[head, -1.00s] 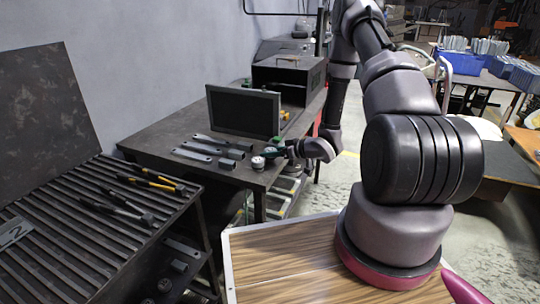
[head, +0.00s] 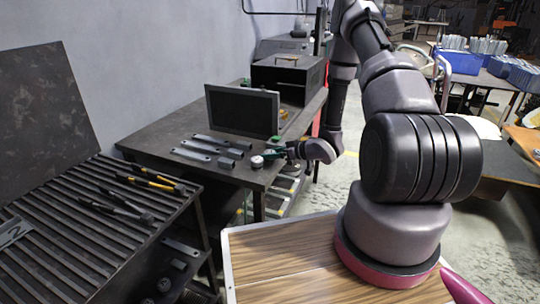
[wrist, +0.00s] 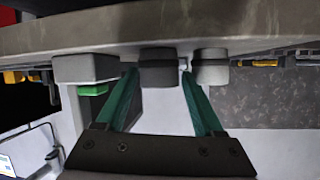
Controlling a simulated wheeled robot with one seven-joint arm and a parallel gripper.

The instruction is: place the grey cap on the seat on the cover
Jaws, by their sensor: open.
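My gripper (wrist: 160,75) has green fingers and is open, low over the table. In the wrist view, which shows the table inverted, a dark grey cylinder (wrist: 158,70) lies in line with the gap between the fingertips. I cannot tell whether they touch it. A paler grey cylinder (wrist: 211,68) with a dark band stands just right of the right finger. In the head view, a pale-topped round piece (head: 257,162) stands near the table's front corner, beside my gripper (head: 272,155). The fingers mostly hide the other cylinder there. I cannot tell which piece is the cap or cover.
Grey metal bars and blocks (head: 207,147) lie left of the gripper. A dark upright panel (head: 243,110) and a dark box (head: 289,76) stand behind on the table (head: 150,140). A slatted bench (head: 70,225) with tools is at left.

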